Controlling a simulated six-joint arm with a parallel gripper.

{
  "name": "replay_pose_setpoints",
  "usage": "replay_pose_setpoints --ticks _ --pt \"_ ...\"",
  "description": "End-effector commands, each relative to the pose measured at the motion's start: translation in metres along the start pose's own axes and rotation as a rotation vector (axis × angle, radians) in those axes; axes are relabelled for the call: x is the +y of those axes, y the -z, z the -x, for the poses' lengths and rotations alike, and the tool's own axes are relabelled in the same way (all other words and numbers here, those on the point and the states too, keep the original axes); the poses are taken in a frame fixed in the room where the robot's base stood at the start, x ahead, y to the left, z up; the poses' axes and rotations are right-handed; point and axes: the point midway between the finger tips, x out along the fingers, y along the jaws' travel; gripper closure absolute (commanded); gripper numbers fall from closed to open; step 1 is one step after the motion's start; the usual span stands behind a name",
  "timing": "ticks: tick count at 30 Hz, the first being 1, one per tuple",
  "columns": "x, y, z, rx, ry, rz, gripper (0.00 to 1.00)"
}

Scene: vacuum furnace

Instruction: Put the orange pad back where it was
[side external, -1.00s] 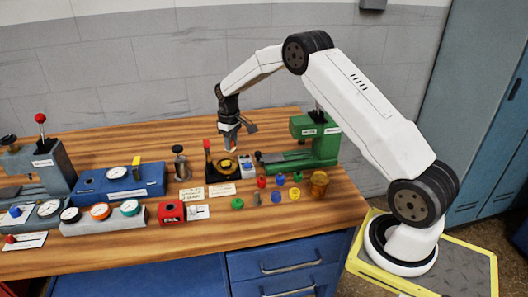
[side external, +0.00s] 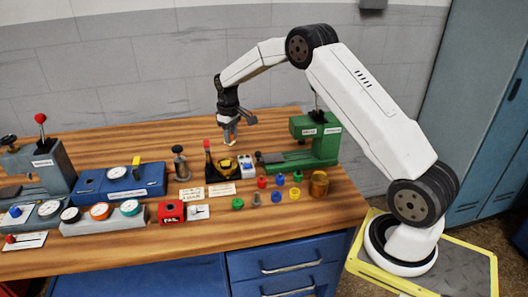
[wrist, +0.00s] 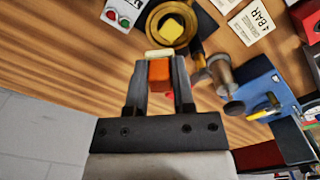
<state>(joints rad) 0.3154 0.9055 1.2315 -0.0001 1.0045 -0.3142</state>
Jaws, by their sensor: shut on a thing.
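My gripper (wrist: 160,62) is shut on the orange pad (wrist: 159,78), a small block held between its two dark fingers in the wrist view. A pale cream piece (wrist: 158,54) shows at the fingertips; I cannot tell what it belongs to. In the side view my gripper (side external: 229,138) hangs above the bench, behind the black fixture. The pad is too small there to make out clearly. The place it came from cannot be told from these frames.
A black fixture with a yellow piece (side external: 227,163) stands in front of my gripper; the wrist view shows a yellow block (wrist: 172,26) inside a brass ring. A green press (side external: 312,150) is right, a blue gauge block (side external: 125,182) left. The bench behind is clear.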

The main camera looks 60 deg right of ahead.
Motion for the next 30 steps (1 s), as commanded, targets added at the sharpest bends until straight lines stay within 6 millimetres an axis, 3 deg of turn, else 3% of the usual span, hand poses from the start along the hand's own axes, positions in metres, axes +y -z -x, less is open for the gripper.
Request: replay_pose_setpoints --ticks 8,14,30 --pt "-0.004 -0.011 0.003 0.0 0.0 0.0 1.0" --pt "-0.011 -0.032 0.006 0.0 0.0 0.0 1.0" --pt "-0.041 -0.117 0.012 -0.001 0.0 0.001 1.0"
